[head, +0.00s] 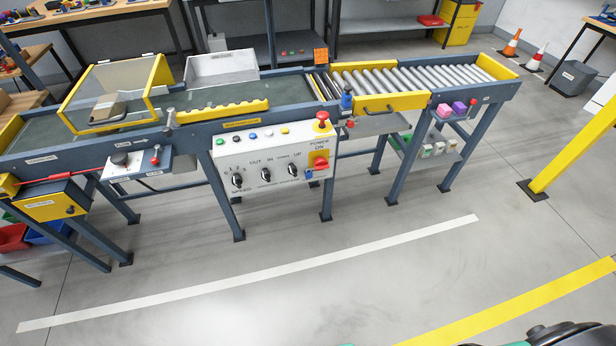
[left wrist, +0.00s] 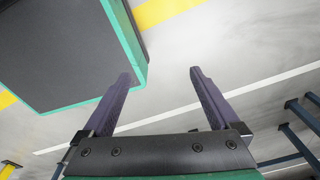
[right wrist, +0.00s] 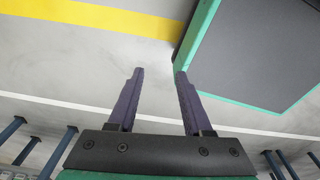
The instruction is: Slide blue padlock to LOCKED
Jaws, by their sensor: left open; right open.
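A small blue padlock (head: 309,174) is at the lower right of the white control panel (head: 262,182) in the head view, beside the red power switch (head: 320,163). It is too small to tell whether it is locked or to read its markings. My left gripper (left wrist: 160,73) is open and empty in the left wrist view, above bare floor. My right gripper (right wrist: 160,73) is open and empty in the right wrist view. Neither gripper shows in the head view; both are apart from the panel.
A red emergency button (head: 322,118) tops the panel. A yellow post (head: 570,155) stands at right. The floor before the conveyor is clear, with a white line (head: 260,272).

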